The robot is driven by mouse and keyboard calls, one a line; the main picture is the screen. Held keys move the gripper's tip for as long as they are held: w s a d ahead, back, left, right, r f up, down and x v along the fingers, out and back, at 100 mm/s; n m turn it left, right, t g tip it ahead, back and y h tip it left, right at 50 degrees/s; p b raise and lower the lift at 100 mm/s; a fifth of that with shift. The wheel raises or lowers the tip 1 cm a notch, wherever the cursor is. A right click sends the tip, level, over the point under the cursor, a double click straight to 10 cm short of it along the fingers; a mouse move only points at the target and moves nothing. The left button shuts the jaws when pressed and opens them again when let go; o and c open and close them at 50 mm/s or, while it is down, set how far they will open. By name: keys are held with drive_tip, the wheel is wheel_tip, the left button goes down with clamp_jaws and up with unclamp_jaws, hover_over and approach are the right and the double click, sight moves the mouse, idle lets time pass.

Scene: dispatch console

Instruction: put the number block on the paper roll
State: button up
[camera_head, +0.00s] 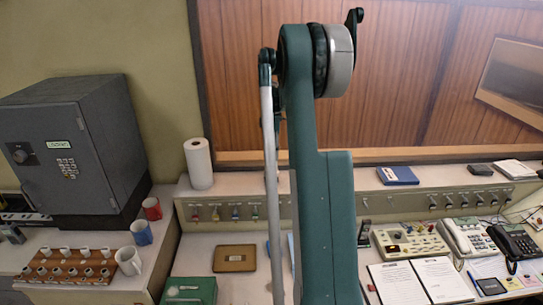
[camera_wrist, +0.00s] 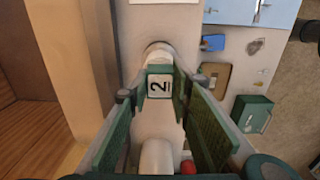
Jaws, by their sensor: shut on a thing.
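My gripper (camera_wrist: 160,92) is shut on the number block (camera_wrist: 159,86), a small pale block with a black "2" on its face. The block sits between the green fingers in the wrist view. The paper roll (camera_head: 199,165) is white and stands upright on the raised back ledge, left of my arm in the head view. Nothing rests on top of it. Pale rounded shapes show behind and below the block in the wrist view; I cannot tell for sure which is the roll. My gripper and the block are hidden behind my arm in the head view.
A grey safe (camera_head: 75,150), mugs (camera_head: 141,232) and a rack of stamps (camera_head: 70,266) stand at the left. A brown tray (camera_head: 235,258) and a green box (camera_head: 189,290) lie on the desk. A blue book (camera_head: 397,175) and telephones (camera_head: 466,237) are at the right.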

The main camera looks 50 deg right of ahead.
drive_tip(key=shift+f, duration=0.45)
drive_tip(key=shift+f, duration=0.2)
drive_tip(key=o, duration=0.8)
drive_tip(key=shift+r, duration=0.2)
wheel_tip(320, 180, up, 12)
drive_tip(key=shift+r, duration=0.1)
idle(0.6)
drive_tip(key=shift+a, duration=0.1)
